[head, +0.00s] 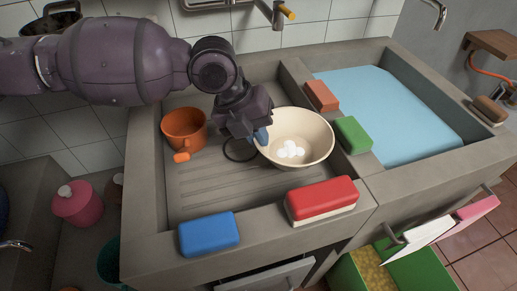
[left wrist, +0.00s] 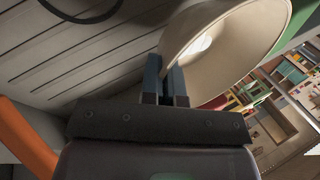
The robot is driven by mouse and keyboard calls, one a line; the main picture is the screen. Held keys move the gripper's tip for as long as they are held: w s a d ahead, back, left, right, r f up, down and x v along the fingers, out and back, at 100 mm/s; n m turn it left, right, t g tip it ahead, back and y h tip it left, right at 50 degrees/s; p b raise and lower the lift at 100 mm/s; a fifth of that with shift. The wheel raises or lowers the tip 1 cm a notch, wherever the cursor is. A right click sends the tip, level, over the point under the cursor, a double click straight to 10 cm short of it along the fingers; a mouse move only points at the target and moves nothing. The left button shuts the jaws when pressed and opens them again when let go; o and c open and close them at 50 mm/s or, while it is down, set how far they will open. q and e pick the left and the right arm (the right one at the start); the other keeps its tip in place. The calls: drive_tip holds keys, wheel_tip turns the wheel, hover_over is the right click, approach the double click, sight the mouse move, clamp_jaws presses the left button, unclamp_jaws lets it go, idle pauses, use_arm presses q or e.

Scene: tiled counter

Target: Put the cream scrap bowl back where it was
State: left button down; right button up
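Whether the bowl touches the drainboard is hard to tell. My right gripper is not in view.
An orange mug (head: 184,130) and a dark ring (head: 238,151) are left of the bowl. A blue block (head: 209,235) and a red-and-white block (head: 322,198) lie on the front ledge. Green (head: 353,135) and terracotta (head: 321,96) blocks sit on the divider beside the blue water (head: 390,110).

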use_arm(q)
wheel_tip(320, 180, down, 5)
drive_tip(key=shift+b, duration=0.65)
drive_tip(key=shift+r, duration=0.1)
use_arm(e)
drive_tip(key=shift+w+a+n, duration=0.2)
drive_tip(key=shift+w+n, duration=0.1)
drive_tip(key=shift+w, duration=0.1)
use_arm(q)
drive_tip(key=c, duration=1.4)
unclamp_jaws()
drive_tip(key=shift+o, duration=0.2)
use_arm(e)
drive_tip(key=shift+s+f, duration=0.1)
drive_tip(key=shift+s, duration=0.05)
